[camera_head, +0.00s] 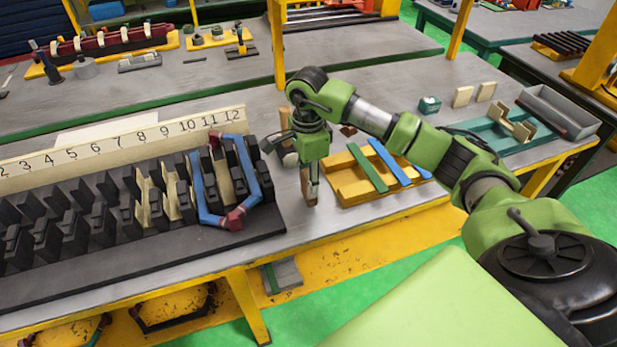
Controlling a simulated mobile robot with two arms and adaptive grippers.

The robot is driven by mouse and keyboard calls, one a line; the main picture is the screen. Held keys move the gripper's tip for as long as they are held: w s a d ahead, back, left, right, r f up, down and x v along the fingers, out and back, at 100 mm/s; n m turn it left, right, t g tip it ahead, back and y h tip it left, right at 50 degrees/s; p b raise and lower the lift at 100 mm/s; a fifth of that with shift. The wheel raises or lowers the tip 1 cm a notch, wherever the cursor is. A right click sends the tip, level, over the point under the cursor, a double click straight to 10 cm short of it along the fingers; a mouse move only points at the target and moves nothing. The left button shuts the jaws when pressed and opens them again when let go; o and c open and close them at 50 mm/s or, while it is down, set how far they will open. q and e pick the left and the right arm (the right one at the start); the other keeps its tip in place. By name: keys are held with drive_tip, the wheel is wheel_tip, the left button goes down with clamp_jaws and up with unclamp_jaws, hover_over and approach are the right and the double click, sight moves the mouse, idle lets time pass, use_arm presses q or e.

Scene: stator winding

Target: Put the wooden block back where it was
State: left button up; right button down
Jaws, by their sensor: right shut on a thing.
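My right gripper (311,197) points down over the grey bench top, between the black slotted stator and the yellow wooden tray. It is shut on a small brown wooden block (314,172), which is mostly hidden between the fingers. The gripper is at or close to the bench surface; I cannot tell whether the block touches it. My left gripper is not in view.
The black stator (130,260) with a numbered board (120,140) and a blue-and-red coil (200,195) stands left. The yellow tray (380,191) holding green and blue strips is close right. Wooden pieces (289,158) stand behind the gripper. Bare bench lies in front.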

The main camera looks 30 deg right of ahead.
drive_tip(key=shift+f, duration=0.35)
drive_tip(key=shift+f, duration=0.15)
drive_tip(key=c, duration=1.5)
unclamp_jaws()
drive_tip(key=shift+o, duration=0.2)
wheel_tip(320, 180, up, 11)
drive_tip(key=b, duration=0.2)
drive_tip(key=shift+f+b, duration=0.1)
drive_tip(key=shift+b, duration=0.25)
drive_tip(key=shift+r, duration=0.8)
